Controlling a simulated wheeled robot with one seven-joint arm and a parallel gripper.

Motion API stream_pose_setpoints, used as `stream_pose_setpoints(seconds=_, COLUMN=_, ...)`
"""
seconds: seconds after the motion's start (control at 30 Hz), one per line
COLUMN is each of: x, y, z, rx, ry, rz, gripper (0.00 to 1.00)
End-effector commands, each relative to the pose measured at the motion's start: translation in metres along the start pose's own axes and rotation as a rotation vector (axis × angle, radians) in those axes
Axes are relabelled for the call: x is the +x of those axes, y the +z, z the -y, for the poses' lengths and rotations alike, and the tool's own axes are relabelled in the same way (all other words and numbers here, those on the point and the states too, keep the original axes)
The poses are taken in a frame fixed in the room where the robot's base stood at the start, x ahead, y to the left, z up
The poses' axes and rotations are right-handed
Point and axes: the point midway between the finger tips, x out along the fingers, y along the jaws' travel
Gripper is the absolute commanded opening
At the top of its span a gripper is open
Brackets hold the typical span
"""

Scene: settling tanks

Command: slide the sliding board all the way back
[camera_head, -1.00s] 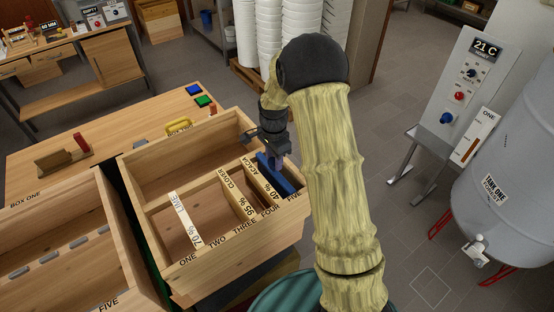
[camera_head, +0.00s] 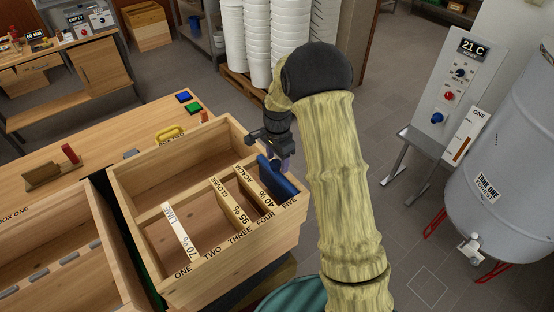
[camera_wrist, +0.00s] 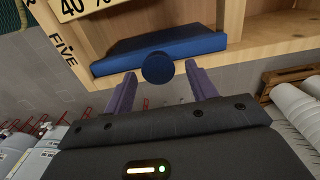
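A blue board (camera_head: 282,178) with a round blue knob stands at the right end of a wooden box (camera_head: 150,262), by the label FIVE. I take it to be the sliding board. The wrist view shows the board (camera_wrist: 165,46) beside the box wall and its knob (camera_wrist: 158,67) in front. My gripper (camera_head: 281,163) is at the board. In the wrist view its two purple fingers (camera_wrist: 160,85) are apart, one on each side of the knob, with gaps showing. The board's lower part is hidden in the head view.
Labelled strips, 70 % lime (camera_head: 180,230), 95 % clover (camera_head: 229,205) and 40 % acacia (camera_head: 253,192), lie across the box. A second wooden box (camera_head: 50,250) stands at the left. White bucket stacks (camera_head: 255,45) stand behind. A metal tank (camera_head: 500,170) is at the right.

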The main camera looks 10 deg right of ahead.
Motion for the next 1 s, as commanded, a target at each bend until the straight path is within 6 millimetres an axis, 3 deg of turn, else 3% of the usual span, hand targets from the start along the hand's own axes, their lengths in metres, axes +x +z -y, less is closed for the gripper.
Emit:
stream_pose_setpoints(seconds=0.27, x=0.000, y=0.001, z=0.000, rx=0.000, ry=0.002, rz=0.002, gripper=0.56)
stream_pose_setpoints(seconds=0.43, x=-0.012, y=0.001, z=0.001, rx=0.000, ry=-0.001, rz=0.001, gripper=0.56)
stream_pose_setpoints(seconds=1.0, x=-0.120, y=0.000, z=0.000, rx=0.000, ry=-0.003, rz=0.000, gripper=0.56)
